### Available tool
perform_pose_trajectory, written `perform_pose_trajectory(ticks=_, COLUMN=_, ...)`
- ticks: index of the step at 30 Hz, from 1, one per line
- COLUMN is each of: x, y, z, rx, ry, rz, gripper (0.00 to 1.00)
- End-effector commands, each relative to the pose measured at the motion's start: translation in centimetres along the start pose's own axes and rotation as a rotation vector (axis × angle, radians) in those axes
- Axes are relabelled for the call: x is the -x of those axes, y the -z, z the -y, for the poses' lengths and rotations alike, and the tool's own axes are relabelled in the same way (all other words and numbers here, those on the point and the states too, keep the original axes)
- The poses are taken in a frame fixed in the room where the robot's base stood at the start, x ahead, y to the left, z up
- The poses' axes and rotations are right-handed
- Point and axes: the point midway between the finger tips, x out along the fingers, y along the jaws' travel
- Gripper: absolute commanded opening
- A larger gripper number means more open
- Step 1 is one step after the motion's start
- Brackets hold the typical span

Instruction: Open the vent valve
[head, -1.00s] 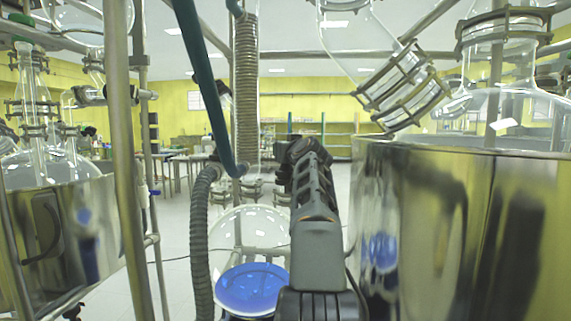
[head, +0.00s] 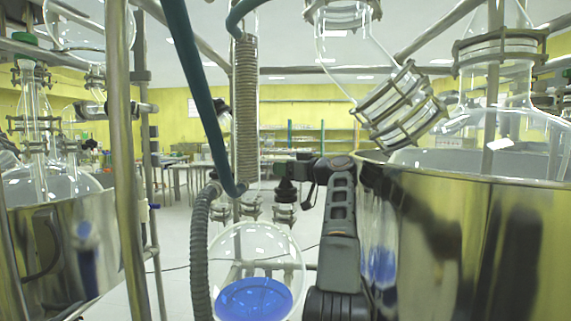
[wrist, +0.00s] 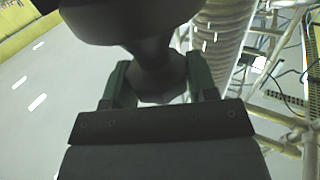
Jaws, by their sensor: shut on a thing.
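My gripper (wrist: 160,80) is in the wrist view, with its two dark green fingers on either side of a dark, rounded part (wrist: 150,65), which I take to be the vent valve's knob. The fingers are shut on its narrower neck, and its wide end fills the top of that view. In the head view my arm rises in front of the steel vessel and bends left to a small dark cluster (head: 287,190) above the round flask. There, gripper and valve cannot be told apart. How far the valve is turned cannot be seen.
A round glass flask with blue liquid (head: 252,295) hangs below. A coiled condenser (head: 246,110) and green hose (head: 195,75) are left of the arm. A steel vessel (head: 460,240) stands close on the right. Steel posts (head: 125,150) stand on the left.

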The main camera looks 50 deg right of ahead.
Motion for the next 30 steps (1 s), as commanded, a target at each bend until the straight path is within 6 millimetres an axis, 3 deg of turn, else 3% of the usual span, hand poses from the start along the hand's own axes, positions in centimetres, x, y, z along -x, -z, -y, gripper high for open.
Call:
perform_pose_trajectory(ticks=16, x=0.08, y=-0.3, z=-0.11, rx=-0.002, ry=0.022, rz=0.004, gripper=0.29)
perform_pose_trajectory(ticks=17, x=0.08, y=-0.3, z=-0.11, rx=-0.002, ry=0.022, rz=0.004, gripper=0.54)
perform_pose_trajectory(ticks=18, x=0.08, y=-0.29, z=-0.11, rx=-0.002, ry=0.022, rz=0.004, gripper=0.58)
perform_pose_trajectory(ticks=24, x=0.03, y=-0.14, z=-0.01, rx=0.0, ry=0.023, rz=0.001, gripper=0.77)
perform_pose_trajectory(ticks=30, x=0.0, y=-0.06, z=0.04, rx=0.0, ry=0.023, rz=0.0, gripper=0.78)
